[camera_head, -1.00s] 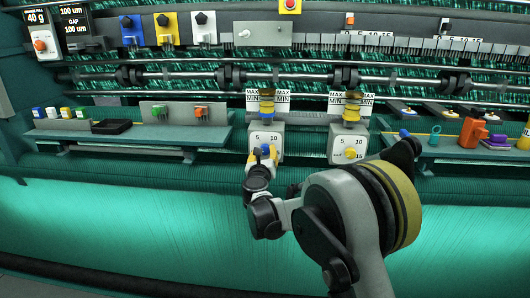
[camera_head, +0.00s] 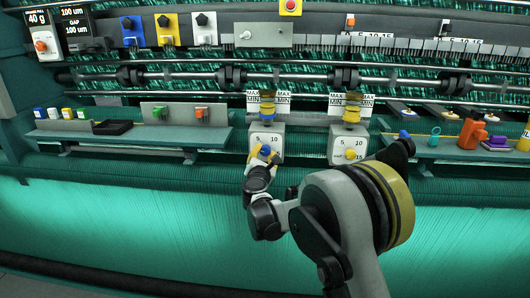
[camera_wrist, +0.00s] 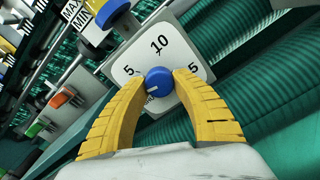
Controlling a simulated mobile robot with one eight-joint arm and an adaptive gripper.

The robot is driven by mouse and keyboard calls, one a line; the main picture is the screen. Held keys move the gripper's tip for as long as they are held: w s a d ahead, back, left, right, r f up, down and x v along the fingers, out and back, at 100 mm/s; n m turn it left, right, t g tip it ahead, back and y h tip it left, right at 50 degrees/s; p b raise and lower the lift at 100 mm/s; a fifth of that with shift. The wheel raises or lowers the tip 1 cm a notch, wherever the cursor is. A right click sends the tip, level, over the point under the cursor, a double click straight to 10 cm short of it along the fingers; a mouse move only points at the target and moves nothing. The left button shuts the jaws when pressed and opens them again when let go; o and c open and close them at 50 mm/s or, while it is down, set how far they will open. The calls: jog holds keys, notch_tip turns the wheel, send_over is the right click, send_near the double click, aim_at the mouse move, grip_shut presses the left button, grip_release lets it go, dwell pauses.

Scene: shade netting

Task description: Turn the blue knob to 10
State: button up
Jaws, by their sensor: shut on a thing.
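The blue knob (camera_wrist: 158,78) sits on a white dial plate (camera_wrist: 133,64), with a 10 at the top and a 5 at the left. The number at the right shows only as a 5, perhaps partly covered. A pale line crosses the knob's face; I cannot tell which end is its pointer. My gripper (camera_wrist: 160,85) is shut on the knob, one yellow finger on each side.
A similar dial plate with a yellow knob (camera_head: 351,154) stands to the right. Shelves with small objects lie at the left (camera_head: 150,138) and right (camera_head: 430,147). A yellow spool (camera_head: 267,107) and MAX/MIN labels sit above the blue knob's plate. Green netting (camera_head: 130,230) spreads below.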

jog(key=m, duration=0.6)
jog(key=shift+a+r+p, duration=0.1)
jog(key=shift+p, duration=0.2)
jog(key=m, duration=0.5)
jog(key=shift+r+m, duration=0.1)
jog(key=shift+m, duration=0.3)
jog(key=m, duration=0.5)
jog(key=shift+r+m+p, duration=0.1)
jog(key=shift+m+p, duration=0.2)
jog(key=shift+p, duration=0.05)
jog(key=m, duration=0.5)
jog(key=shift+m, duration=0.4)
jog(key=o, duration=1.2)
jog(key=shift+s, duration=0.1)
